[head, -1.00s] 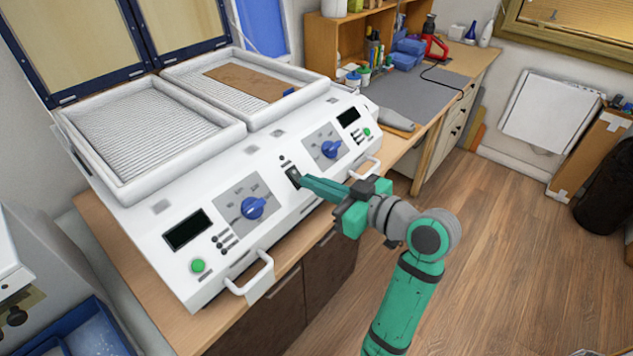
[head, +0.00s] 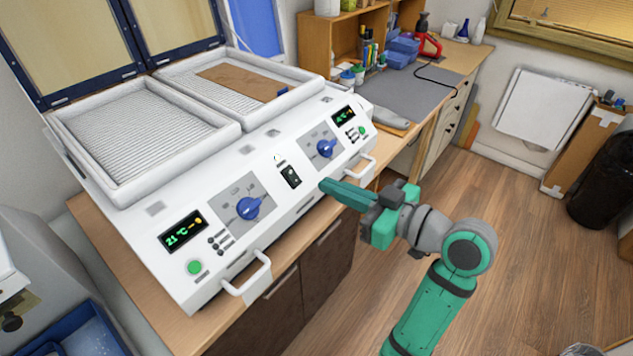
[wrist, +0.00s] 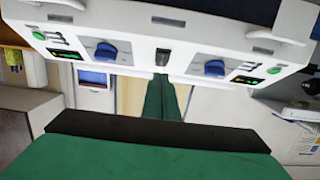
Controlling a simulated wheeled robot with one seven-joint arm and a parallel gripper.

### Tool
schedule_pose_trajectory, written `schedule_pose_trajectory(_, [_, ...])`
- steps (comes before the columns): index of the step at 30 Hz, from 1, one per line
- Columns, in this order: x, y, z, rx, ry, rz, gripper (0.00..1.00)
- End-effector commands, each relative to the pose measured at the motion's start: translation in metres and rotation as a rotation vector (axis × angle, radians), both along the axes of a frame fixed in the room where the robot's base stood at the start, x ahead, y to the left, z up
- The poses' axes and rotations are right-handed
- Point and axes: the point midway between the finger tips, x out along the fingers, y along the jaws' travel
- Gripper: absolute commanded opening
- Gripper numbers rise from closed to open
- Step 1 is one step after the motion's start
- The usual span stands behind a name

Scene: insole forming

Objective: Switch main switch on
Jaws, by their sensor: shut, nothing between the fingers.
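The main switch (head: 290,176) is a small black rocker in the middle of the white machine's sloped front panel, between two blue knobs. It also shows in the wrist view (wrist: 162,58), just beyond my fingertips. Both panel displays are lit: the left one (head: 184,231) reads about 21 °C, and the right one (head: 344,115) glows green and orange. My gripper (head: 324,186) has green fingers, shut and empty, a short way to the right of the switch and apart from it. In the wrist view my gripper (wrist: 160,78) points at the panel.
The left blue knob (head: 249,208) and right blue knob (head: 326,148) flank the switch. White handles (head: 250,277) stick out at the panel's front. A brown sheet (head: 243,82) lies in the right-hand tray. The wooden floor (head: 530,240) at the right is open.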

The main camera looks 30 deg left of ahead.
Motion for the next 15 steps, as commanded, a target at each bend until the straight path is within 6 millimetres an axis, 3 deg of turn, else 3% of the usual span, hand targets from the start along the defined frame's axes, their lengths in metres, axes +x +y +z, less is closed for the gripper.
schedule_pose_trajectory(6, [-0.005, -0.039, -0.003, 0.000, 0.001, 0.004, 0.00])
schedule_pose_trajectory(15, [-0.008, -0.066, -0.005, 0.000, 0.000, 0.008, 0.00])
